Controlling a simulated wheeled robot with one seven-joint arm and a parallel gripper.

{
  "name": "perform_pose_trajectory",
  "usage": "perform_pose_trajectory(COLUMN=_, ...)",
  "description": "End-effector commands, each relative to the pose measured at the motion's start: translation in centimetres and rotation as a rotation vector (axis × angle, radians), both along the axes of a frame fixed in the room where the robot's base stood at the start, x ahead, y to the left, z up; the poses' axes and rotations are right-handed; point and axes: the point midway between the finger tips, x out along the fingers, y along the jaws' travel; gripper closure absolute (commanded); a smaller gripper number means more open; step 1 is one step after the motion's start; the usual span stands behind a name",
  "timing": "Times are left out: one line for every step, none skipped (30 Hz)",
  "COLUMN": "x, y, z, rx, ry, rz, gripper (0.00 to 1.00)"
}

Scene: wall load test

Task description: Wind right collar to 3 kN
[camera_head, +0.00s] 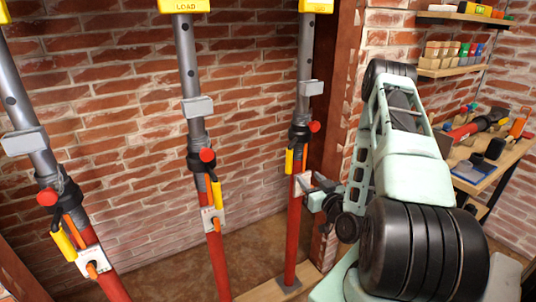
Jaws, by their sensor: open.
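Three steel props stand in front of the brick wall, each with a grey upper tube and a red lower tube. The right prop's black collar (298,134) has a red knob (314,127) on its right and a yellow handle (289,161) hanging at its left. A grey display box (311,88) sits above it, its face unreadable. The middle collar (199,160) and left collar (60,190) have similar knobs and handles.
Yellow load heads (184,5) cap the props at the top edge. A brown upright post (333,90) stands just right of the right prop. Wall shelves (445,69) and a cluttered workbench (490,165) are at the right. The floor between the props is clear.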

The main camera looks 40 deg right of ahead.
Motion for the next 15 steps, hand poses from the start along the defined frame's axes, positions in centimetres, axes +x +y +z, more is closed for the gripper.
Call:
perform_pose_trajectory(x=-0.1, y=-0.2, z=0.0, rx=-0.002, ry=-0.006, rz=-0.006, gripper=0.56)
perform_pose_trajectory(x=0.0, y=-0.2, z=-0.1, rx=-0.004, ry=-0.006, rz=-0.006, gripper=0.56)
perform_pose_trajectory(x=0.1, y=-0.3, z=-0.1, rx=-0.005, ry=-0.006, rz=-0.004, gripper=0.56)
perform_pose_trajectory(x=0.3, y=-0.3, z=-0.2, rx=-0.005, ry=-0.005, rz=-0.003, gripper=0.56)
perform_pose_trajectory(x=0.5, y=-0.4, z=-0.2, rx=-0.007, ry=-0.004, rz=-0.001, gripper=0.56)
perform_pose_trajectory(x=0.8, y=-0.5, z=-0.3, rx=-0.007, ry=-0.003, rz=0.000, gripper=0.56)
perform_pose_trajectory(x=1.1, y=-0.5, z=-0.3, rx=-0.008, ry=-0.002, rz=0.002, gripper=0.56)
perform_pose_trajectory(x=1.3, y=-0.7, z=-0.4, rx=-0.008, ry=-0.002, rz=0.002, gripper=0.56)
perform_pose_trajectory(x=1.7, y=-0.7, z=-0.4, rx=-0.008, ry=-0.002, rz=0.003, gripper=0.56)
perform_pose_trajectory(x=2.0, y=-0.8, z=-0.3, rx=-0.009, ry=-0.003, rz=0.003, gripper=0.56)
perform_pose_trajectory(x=2.3, y=-1.0, z=-0.3, rx=-0.009, ry=-0.005, rz=0.001, gripper=0.56)
perform_pose_trajectory(x=2.7, y=-1.1, z=-0.2, rx=-0.009, ry=-0.008, rz=0.001, gripper=0.56)
perform_pose_trajectory(x=2.9, y=-1.3, z=-0.3, rx=-0.008, ry=-0.011, rz=-0.003, gripper=0.56)
perform_pose_trajectory(x=3.0, y=-1.4, z=-0.5, rx=-0.007, ry=-0.011, rz=-0.005, gripper=0.56)
perform_pose_trajectory(x=3.2, y=-1.6, z=-0.5, rx=-0.007, ry=-0.011, rz=-0.005, gripper=0.56)
